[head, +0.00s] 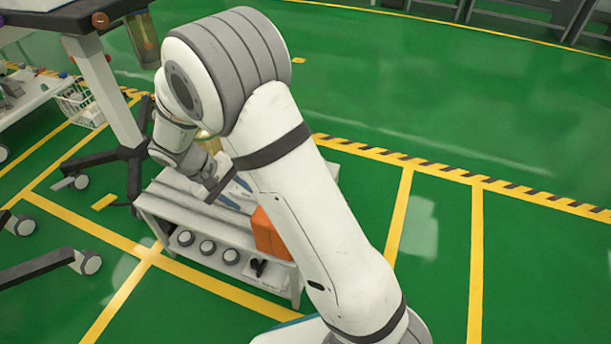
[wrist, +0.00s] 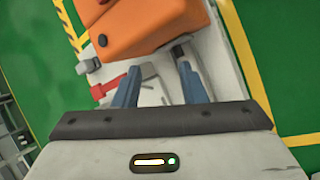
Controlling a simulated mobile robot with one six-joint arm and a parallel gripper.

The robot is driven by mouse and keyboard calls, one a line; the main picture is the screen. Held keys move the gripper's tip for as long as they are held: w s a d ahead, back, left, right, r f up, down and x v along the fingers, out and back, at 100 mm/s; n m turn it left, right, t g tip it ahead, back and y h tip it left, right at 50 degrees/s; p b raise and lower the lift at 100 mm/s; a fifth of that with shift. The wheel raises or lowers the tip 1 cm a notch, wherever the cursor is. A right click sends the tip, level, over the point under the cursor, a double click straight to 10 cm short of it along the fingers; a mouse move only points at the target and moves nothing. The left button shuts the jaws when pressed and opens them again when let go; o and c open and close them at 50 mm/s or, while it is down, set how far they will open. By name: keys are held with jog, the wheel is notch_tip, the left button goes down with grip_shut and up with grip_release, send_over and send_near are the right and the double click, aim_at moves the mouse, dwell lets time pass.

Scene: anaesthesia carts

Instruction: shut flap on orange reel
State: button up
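An orange body (head: 268,235), likely the orange reel, stands on the right part of a low white cart, partly hidden by my arm. In the wrist view, an orange body with a dark round knob (wrist: 135,32) fills the top, just beyond my fingertips. A dark grey piece (wrist: 180,48) sits by its lower right edge; I cannot tell whether this is the flap, nor how the flap stands. My gripper (wrist: 160,70) has its two blue fingers apart with nothing clearly held between them. In the head view my gripper (head: 234,192) is over the cart, left of the orange body.
The low cart (head: 160,208) has several round grey items (head: 207,247) on its lower shelf. A red tool (wrist: 120,82) lies by the left finger. A wheeled stand (head: 120,120) and a white basket (head: 80,105) are at left. Green floor at right is clear.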

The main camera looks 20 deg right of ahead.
jog(key=s+d+r+y, duration=0.1)
jog(key=d+r, duration=0.1)
jog(key=s+d+r+m+y, duration=0.1)
jog(key=s+d+r, duration=0.1)
jog(key=d+r, duration=0.1)
jog(key=s+d+r+m+p, duration=0.1)
jog(key=d+r, duration=0.1)
jog(key=r, duration=0.1)
jog(key=shift+s+d+r+y, duration=0.2)
jog(key=shift+s+d+y, duration=0.05)
jog(key=shift+s+y, duration=0.15)
jog(key=s+d+r+m+y+p, duration=0.1)
jog(key=s+d+r+m+y, duration=0.1)
jog(key=s+d+r, duration=0.4)
jog(key=shift+s+t+y, duration=0.3)
jog(key=shift+s+t, duration=0.1)
jog(key=shift+s, duration=0.55)
jog(key=shift+r+p, duration=0.1)
jog(key=shift+p, duration=0.25)
jog(key=s+d+r+t+p, duration=0.1)
jog(key=s+r+p, duration=0.1)
jog(key=r+p, duration=1.4)
jog(key=s+d+r+m+t+y+p, duration=0.1)
jog(key=s+r+p, duration=0.2)
jog(key=r+p, duration=1.2)
notch_tip(320, 180, up, 5)
jog(key=shift+f+t+p, duration=0.15)
jog(key=shift+t+p, duration=0.15)
jog(key=shift+p, duration=0.1)
jog(key=shift+s, duration=0.1)
